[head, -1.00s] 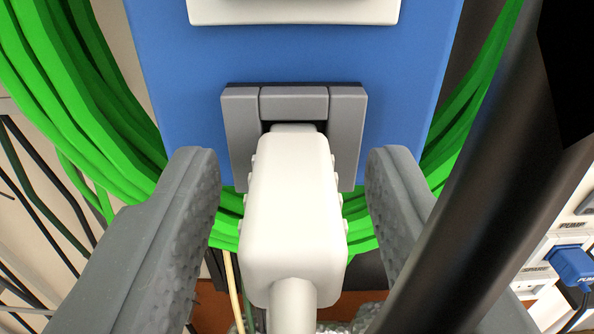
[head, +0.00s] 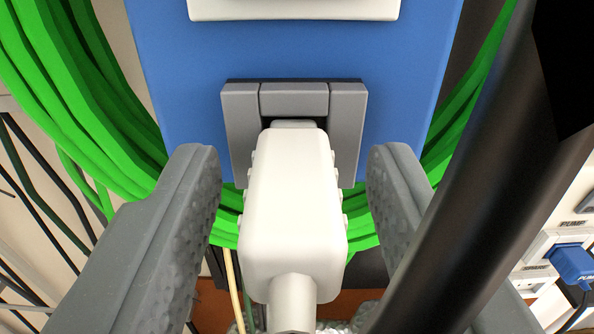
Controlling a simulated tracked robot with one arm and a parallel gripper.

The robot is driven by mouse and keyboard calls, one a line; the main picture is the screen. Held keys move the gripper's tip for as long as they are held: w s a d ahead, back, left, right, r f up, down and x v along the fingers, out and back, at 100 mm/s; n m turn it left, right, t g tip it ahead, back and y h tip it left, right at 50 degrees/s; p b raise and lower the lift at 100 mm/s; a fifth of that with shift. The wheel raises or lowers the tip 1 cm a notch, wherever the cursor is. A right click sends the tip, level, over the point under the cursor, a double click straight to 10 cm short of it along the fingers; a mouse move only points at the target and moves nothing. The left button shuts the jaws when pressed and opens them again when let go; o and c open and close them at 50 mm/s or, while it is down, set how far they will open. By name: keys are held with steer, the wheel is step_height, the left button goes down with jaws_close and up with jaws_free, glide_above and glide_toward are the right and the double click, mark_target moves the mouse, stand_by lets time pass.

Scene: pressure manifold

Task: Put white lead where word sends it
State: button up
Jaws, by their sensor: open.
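The white lead's plug (head: 292,215) is in the middle of the head view, with its cable running down toward me. Its far end sits within a grey U-shaped holder (head: 295,98) on a blue panel (head: 400,70). How deep it sits there is hidden. My gripper (head: 293,170) is open, with one grey finger on each side of the plug. A gap shows on both sides, so neither finger touches it. No word for the white lead can be read here.
Thick green cables (head: 110,130) loop behind the holder on both sides. A dark tube (head: 470,170) crosses the right side in front. At far right, a blue plug (head: 573,264) sits near a label reading PUMP (head: 573,224). A white plate (head: 293,8) is above the holder.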

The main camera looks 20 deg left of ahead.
mark_target(296, 288)
stand_by(0.5)
jaws_close()
steer(key=shift+s, duration=0.1)
steer(key=shift+p+v, duration=0.6)
steer(key=shift+v, duration=2.3)
